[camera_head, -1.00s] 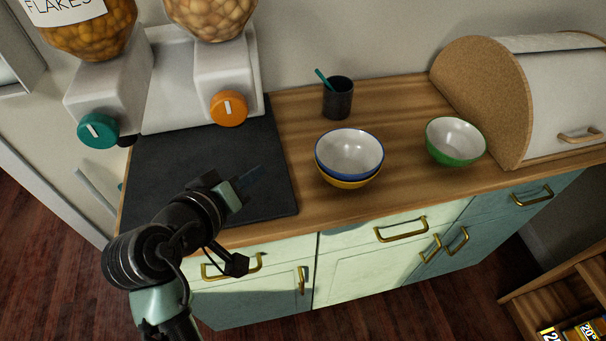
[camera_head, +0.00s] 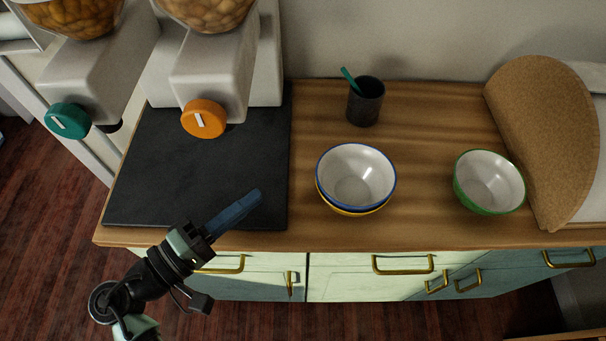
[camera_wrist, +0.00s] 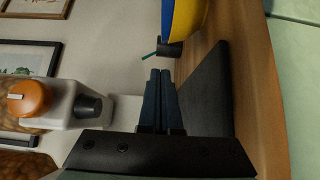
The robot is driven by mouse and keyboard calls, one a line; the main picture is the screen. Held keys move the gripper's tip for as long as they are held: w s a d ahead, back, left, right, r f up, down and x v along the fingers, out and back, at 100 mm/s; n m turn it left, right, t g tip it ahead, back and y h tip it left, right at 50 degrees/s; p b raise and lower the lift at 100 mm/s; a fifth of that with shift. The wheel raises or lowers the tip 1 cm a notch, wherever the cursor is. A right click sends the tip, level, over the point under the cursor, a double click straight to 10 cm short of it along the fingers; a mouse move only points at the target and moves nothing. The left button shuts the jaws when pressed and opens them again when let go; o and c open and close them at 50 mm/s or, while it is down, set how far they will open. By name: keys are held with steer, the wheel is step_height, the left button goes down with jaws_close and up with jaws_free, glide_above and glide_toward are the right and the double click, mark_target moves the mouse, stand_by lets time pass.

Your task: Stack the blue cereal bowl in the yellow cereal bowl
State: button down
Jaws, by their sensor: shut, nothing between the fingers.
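The blue cereal bowl (camera_head: 356,176), white inside with a blue rim, sits nested in the yellow cereal bowl (camera_head: 352,212) on the wooden counter. Only a thin yellow band shows below the blue one. Both also show at the top of the wrist view, the blue bowl (camera_wrist: 168,18) beside the yellow bowl (camera_wrist: 188,18). My gripper (camera_head: 256,196) is left of the bowls, over the front right of the dark mat, apart from them. In the wrist view its two fingers (camera_wrist: 160,76) are together with nothing between them.
A green bowl (camera_head: 489,182) stands to the right, near a cork-sided bread box (camera_head: 545,140). A dark cup (camera_head: 366,102) with a teal stick is behind the bowls. Cereal dispensers (camera_head: 225,75) stand behind the dark mat (camera_head: 150,190). Counter between the bowls is clear.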

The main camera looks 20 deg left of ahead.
mark_target(320, 168)
steer(key=x, duration=0.5)
steer(key=shift+w+d, duration=0.2)
steer(key=shift+w, duration=0.1)
steer(key=d, duration=0.1)
steer(key=w+d+p, duration=0.1)
steer(key=d, duration=0.1)
steer(key=shift+d, duration=0.1)
steer(key=shift+w+d, duration=0.15)
steer(key=shift+d, duration=0.15)
steer(key=shift+d, duration=0.1)
steer(key=shift+w+d, duration=0.2)
steer(key=shift+d, duration=0.65)
steer(key=shift+a, duration=0.2)
